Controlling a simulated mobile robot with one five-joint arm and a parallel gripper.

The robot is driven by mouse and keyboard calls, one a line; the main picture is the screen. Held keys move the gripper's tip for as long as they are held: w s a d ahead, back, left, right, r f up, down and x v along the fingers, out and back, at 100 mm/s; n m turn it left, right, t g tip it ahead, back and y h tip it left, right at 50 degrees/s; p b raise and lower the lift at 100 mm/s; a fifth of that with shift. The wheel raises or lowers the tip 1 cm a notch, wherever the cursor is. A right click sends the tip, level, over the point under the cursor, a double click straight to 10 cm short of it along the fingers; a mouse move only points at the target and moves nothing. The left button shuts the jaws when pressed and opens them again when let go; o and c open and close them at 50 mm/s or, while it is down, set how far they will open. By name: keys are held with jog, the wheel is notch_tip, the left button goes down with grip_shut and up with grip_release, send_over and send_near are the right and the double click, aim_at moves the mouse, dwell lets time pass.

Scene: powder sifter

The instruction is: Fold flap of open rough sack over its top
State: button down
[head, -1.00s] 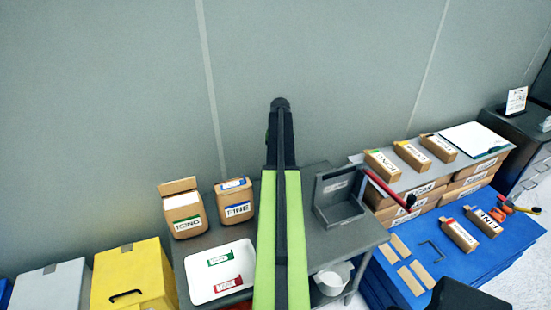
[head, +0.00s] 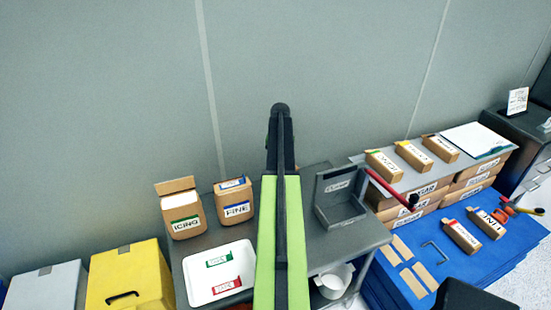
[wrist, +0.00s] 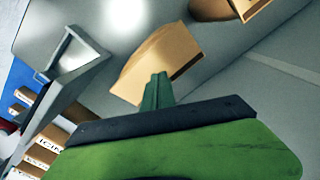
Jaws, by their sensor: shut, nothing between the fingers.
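I read no label saying rough. In the wrist view, my green gripper (wrist: 158,88) is shut and empty. Part of another sack (wrist: 215,8) shows at the top. In the head view, my arm hides the gripper.
A white tray (head: 198,291) holds green and red labels. A grey open-fronted box (head: 341,211) stands right of my arm. A yellow box (head: 125,280) is at lower left. A blue platform (head: 470,258) with sacks and tools is at right. The wall is close behind.

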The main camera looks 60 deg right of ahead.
jog(key=shift+f+b, duration=0.5)
jog(key=shift+f, duration=0.1)
notch_tip(320, 180, up, 9)
jog(key=p, duration=0.9)
